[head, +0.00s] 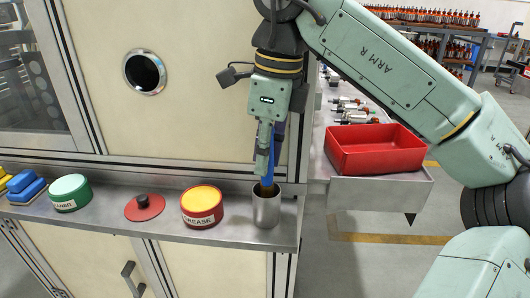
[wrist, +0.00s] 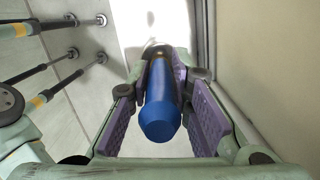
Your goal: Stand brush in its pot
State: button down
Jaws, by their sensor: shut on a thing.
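The brush (head: 267,181) has a blue handle and is held upright in my gripper (head: 264,165). In the wrist view its handle (wrist: 161,105) stands between the purple pads of my gripper (wrist: 160,98), which is shut on it. The pot (head: 266,211) is a grey metal cup near the right end of the steel counter. The brush's lower end is at the pot's mouth, directly below my gripper. Its tip is hidden behind the rim, and I cannot tell how deep it sits.
A yellow-topped grease tin (head: 202,206) stands left of the pot. Further left are a red lid (head: 144,207) with a black knob and a green tin (head: 70,192). A red tray (head: 373,149) lies on the right. The cabinet wall (head: 175,110) rises close behind the counter.

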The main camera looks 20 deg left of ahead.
jog(key=c, duration=1.4)
grip_release()
jog(key=r, duration=0.5)
jog(key=d+r, duration=0.1)
jog(key=r, duration=0.1)
jog(key=shift+r, duration=0.2)
